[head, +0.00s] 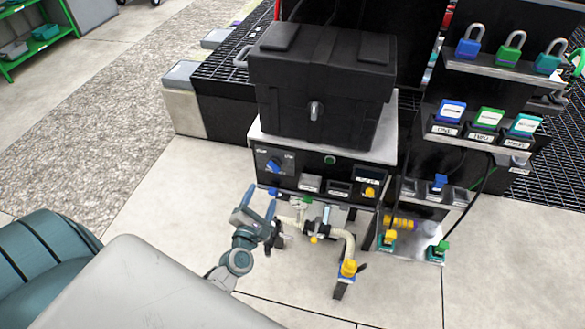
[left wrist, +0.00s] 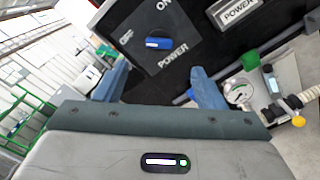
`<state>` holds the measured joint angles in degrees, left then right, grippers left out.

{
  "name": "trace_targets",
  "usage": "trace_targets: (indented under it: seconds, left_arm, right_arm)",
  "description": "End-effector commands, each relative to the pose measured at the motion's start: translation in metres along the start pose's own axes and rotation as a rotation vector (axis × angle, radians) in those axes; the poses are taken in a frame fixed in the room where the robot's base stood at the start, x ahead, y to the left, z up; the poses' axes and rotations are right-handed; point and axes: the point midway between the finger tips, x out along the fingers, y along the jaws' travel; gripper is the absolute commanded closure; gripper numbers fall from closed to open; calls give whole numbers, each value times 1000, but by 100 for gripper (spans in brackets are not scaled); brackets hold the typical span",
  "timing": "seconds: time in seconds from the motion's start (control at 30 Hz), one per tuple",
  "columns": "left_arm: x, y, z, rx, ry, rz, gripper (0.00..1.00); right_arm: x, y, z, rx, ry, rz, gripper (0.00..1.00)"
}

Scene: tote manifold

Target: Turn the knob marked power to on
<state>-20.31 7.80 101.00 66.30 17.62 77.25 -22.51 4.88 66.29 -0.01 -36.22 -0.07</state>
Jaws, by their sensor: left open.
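The power knob (head: 273,164) is a blue knob on a dark panel at the left end of the black box front. The left wrist view shows the knob (left wrist: 158,43) close up, with ON above it, OFF to its left and POWER below. Its blue bar lies roughly sideways, its white-marked end towards OFF. My left gripper (head: 260,200) is open and empty, just below and in front of the panel in the head view. In the left wrist view its blue fingers (left wrist: 160,70) stand apart, below the knob and clear of it. My right gripper is not in view.
Pipework with a gauge (left wrist: 238,92) and a yellow-ended hose (head: 348,250) stands below the panel, close to my left gripper. A black tote (head: 320,85) sits above it. Floor at left is open.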

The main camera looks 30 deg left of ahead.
Motion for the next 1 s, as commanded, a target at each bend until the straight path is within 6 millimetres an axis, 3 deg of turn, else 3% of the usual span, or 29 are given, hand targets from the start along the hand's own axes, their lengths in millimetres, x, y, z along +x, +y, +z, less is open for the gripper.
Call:
trace_targets:
  seconds: [0.17, 0.6, 1.0]
  left_arm:
    - [20, 3, 3, -7, -2, 4, 36]
    - [95, 1, 1, -2, -1, 2, 36]
    - [107, 1, 1, -2, -1, 1, 36]
  right_arm:
    - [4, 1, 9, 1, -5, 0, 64]
    - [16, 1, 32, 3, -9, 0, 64]
    - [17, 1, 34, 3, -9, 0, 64]
